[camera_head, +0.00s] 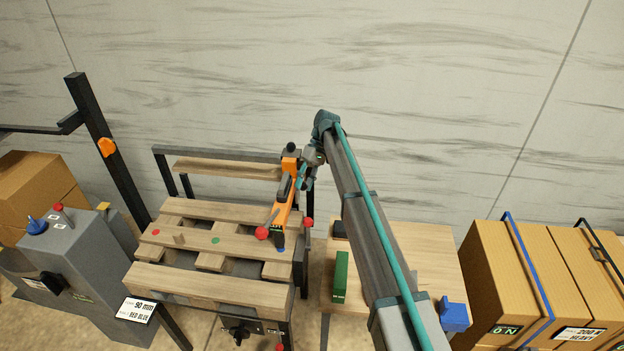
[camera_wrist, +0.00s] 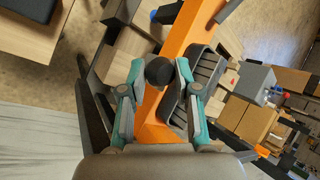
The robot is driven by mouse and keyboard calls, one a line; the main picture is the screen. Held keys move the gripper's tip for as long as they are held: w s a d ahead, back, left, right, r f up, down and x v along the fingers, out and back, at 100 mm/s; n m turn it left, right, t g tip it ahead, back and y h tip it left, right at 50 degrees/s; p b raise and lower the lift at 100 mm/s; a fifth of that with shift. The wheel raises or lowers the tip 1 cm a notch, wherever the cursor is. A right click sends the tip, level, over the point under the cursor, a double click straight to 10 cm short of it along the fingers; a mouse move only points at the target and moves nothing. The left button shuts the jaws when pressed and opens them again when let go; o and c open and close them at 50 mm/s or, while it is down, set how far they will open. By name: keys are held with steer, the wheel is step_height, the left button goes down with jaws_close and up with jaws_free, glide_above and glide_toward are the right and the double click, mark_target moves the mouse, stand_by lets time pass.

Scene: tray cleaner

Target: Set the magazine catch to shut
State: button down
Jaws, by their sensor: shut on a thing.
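An orange tool (camera_head: 283,214) with black parts lies slanted over the right side of the wooden pallet (camera_head: 190,241). A black round knob (camera_wrist: 159,71) sits on the orange body in the wrist view; a dark ball (camera_head: 291,147) shows at the tool's far end in the head view. My gripper (camera_wrist: 159,77) has its two teal-and-grey fingers closed on either side of the black knob. A black ribbed part (camera_wrist: 205,75) of the tool lies just right of the fingers. I cannot tell which part is the magazine catch, nor its setting.
Red balls (camera_head: 262,233) stand beside the tool on the pallet. A grey machine box (camera_head: 85,250) is at left. A wooden table (camera_head: 425,262) with a green block (camera_head: 341,276) and a blue item (camera_head: 454,316) is at right, near cardboard boxes (camera_head: 505,280).

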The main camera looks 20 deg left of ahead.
stand_by(0.4)
steer(key=c, duration=0.8)
jaws_free()
steer(key=shift+w+a+f, duration=0.1)
steer(key=shift+a, duration=0.05)
steer(key=shift+d+b, duration=0.2)
steer(key=shift+b, duration=0.2)
